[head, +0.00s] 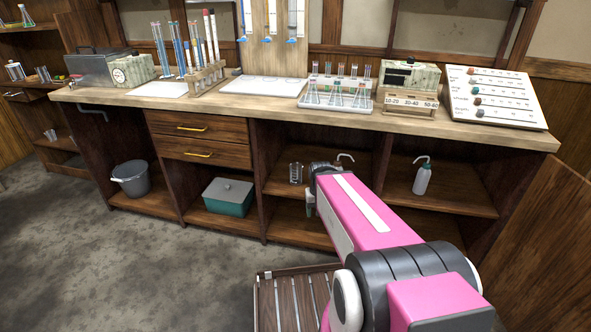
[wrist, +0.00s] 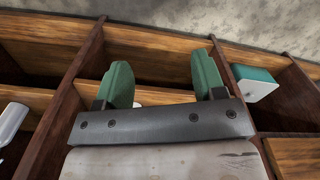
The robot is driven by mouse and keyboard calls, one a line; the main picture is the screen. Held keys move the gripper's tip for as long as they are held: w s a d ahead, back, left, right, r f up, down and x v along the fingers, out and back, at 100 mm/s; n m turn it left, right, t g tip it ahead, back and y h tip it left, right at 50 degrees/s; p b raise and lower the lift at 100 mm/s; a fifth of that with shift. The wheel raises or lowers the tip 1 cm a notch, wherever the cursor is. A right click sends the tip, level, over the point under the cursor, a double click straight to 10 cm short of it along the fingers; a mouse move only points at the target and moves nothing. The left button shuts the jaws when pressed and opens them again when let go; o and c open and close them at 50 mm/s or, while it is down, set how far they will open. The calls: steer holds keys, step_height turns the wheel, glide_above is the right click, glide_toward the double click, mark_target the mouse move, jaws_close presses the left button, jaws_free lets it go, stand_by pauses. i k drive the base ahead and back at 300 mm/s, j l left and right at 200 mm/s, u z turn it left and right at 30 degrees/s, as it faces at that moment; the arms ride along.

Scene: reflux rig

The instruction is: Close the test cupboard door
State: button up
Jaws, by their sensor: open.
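A wooden door panel (head: 545,250) stands swung open at the right end of the bench, at the right edge of the head view. Its hinges and handle do not show. The cupboard bay beside it is open, with a wash bottle (head: 422,176) on its shelf. My gripper (head: 311,195) is in front of the middle shelves, left of the door and well apart from it. In the wrist view its two green fingers (wrist: 163,78) are spread with nothing between them. The door is not seen in the wrist view.
The bench top (head: 225,100) carries test tube racks, flasks and boxes. A teal box (head: 229,197) sits on a lower shelf, and a grey bucket (head: 131,178) is at the left. A slatted wooden item (head: 292,300) is below my arm. The floor at left is clear.

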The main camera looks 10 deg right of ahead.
mark_target(537, 275)
steer(key=k+l+z, duration=0.1)
steer(key=k+l, duration=0.15)
steer(key=k+l+z, duration=0.1)
steer(key=k+l, duration=0.2)
steer(key=l, duration=0.2)
steer(key=k+l+z, duration=0.1)
steer(key=l, duration=0.3)
steer(key=k+l+z, duration=0.1)
steer(key=k+l, duration=0.25)
steer(key=l, duration=0.1)
